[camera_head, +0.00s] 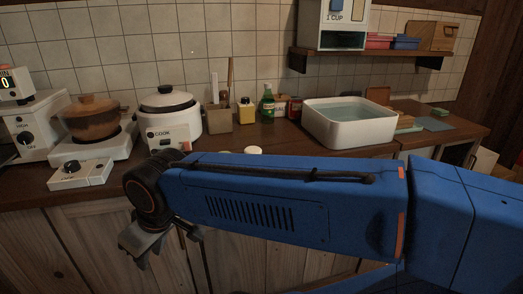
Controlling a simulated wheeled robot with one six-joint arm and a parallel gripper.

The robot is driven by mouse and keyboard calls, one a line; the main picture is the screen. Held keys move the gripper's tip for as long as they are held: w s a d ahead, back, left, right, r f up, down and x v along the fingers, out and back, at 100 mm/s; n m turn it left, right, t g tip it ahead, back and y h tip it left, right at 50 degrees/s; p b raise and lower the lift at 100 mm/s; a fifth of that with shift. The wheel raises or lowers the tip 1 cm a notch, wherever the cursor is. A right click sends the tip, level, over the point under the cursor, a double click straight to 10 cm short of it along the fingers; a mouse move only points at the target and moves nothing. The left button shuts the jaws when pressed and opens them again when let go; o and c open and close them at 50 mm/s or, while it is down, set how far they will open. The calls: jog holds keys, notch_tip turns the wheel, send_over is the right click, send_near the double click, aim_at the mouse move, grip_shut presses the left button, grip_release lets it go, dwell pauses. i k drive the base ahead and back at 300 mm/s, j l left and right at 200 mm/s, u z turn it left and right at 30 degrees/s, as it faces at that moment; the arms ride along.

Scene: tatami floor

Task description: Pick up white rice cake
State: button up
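A small pale round thing (253,150) shows just above the top edge of my blue arm, on the wooden counter. My arm hides most of it, so I cannot tell whether it is the white rice cake. No other white rice cake can be made out. My gripper (143,248) hangs at the left end of the arm, pointing down in front of the cabinet doors and apart from the counter things. Its fingers are dark and small, and I cannot tell whether they are open.
The counter holds a stove with a brown pot (94,118), a white rice cooker (169,115), a utensil holder (219,118), a yellow jar (246,111), a green bottle (267,103) and a white water basin (350,124). A shelf (375,52) hangs above. My arm covers the counter's middle front.

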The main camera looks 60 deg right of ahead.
aim_at(251, 149)
jog(key=z, duration=1.6)
